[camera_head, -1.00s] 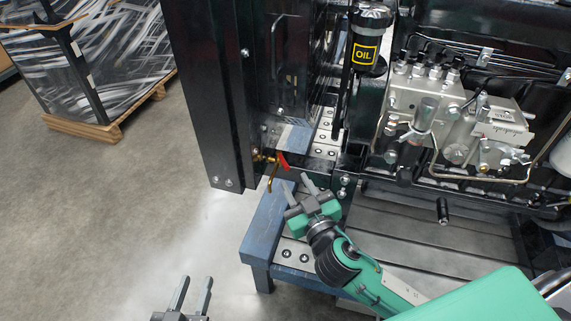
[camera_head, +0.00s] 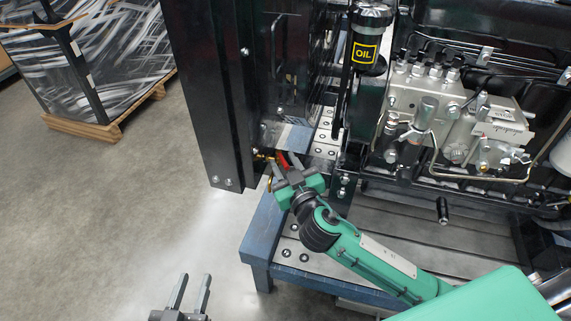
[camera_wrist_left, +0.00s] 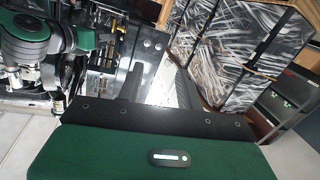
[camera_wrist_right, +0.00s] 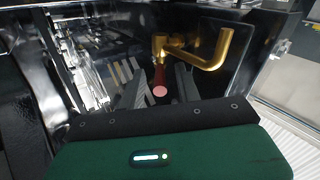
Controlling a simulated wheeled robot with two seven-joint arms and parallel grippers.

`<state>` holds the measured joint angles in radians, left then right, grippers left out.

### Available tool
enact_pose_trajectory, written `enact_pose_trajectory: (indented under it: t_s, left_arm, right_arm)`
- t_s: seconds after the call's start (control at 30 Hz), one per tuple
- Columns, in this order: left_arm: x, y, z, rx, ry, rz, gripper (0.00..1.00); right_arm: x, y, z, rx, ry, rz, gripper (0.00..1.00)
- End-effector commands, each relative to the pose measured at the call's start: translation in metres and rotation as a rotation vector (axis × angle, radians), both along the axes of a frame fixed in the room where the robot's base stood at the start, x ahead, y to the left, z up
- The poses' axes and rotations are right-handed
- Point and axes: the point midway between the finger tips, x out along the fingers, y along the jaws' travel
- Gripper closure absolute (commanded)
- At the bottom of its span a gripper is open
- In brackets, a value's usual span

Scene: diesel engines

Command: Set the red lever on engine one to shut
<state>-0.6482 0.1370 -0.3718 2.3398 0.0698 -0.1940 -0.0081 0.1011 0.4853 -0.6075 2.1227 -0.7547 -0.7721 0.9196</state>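The red lever (camera_head: 283,159) sits on a brass valve (camera_head: 259,156) low on the black engine frame, largely hidden by my right gripper (camera_head: 284,166). In the right wrist view the red lever (camera_wrist_right: 160,78) lies between the two spread fingers, its rounded end toward the camera. The brass valve with its bent spout (camera_wrist_right: 212,60) is just beyond the fingertips. I cannot tell whether either finger touches the lever. My left gripper (camera_head: 191,292) is open and empty above the floor at the bottom of the head view, well away from the lever.
A blue stand (camera_head: 262,232) carries the engine below the valve. The black frame post (camera_head: 215,120) rises left of the lever. An oil filter (camera_head: 366,40) and a metal pump (camera_head: 430,95) are to the right. The floor at left is clear up to a wrapped pallet load (camera_head: 110,65).

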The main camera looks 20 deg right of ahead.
Motion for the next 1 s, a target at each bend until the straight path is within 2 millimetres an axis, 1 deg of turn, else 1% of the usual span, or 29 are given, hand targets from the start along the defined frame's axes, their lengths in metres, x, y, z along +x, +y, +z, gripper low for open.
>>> enact_pose_trajectory:
  t_s: [0.03, 0.1, 0.17, 0.47, 0.6, 0.7, 0.87, 1.0]
  left_arm:
    - [0.0, 0.0, 0.0, 0.0, -0.001, 0.0, 0.64]
    - [0.0, 0.0, 0.0, 0.0, -0.001, 0.0, 0.64]
    - [0.0, 0.0, 0.0, 0.0, -0.001, 0.0, 0.64]
    - [0.0, 0.0, 0.0, -0.002, -0.007, 0.002, 0.64]
    - [0.002, 0.002, 0.005, -0.011, -0.04, 0.009, 0.64]
    - [0.011, 0.006, 0.022, -0.03, -0.117, 0.025, 0.64]
    - [0.018, 0.013, 0.046, -0.06, -0.245, 0.051, 0.64]
    - [0.023, 0.021, 0.076, -0.099, -0.404, 0.079, 0.64]
  right_arm:
    - [0.0, 0.0, 0.0, 0.0, 0.0, 0.0, 0.76]
    - [0.0, 0.0, 0.0, 0.0, 0.0, 0.0, 0.89]
    - [0.0, 0.0, 0.0, 0.0, 0.0, 0.0, 1.0]
    - [0.0, 0.001, -0.001, 0.001, 0.001, -0.011, 1.0]
    - [-0.001, 0.003, -0.002, 0.004, 0.002, -0.043, 1.0]
    - [-0.001, 0.005, -0.002, 0.006, 0.003, -0.081, 1.0]
    - [0.0, 0.009, -0.003, 0.007, 0.003, -0.162, 1.0]
    - [0.0, 0.012, -0.004, 0.008, 0.004, -0.239, 1.0]
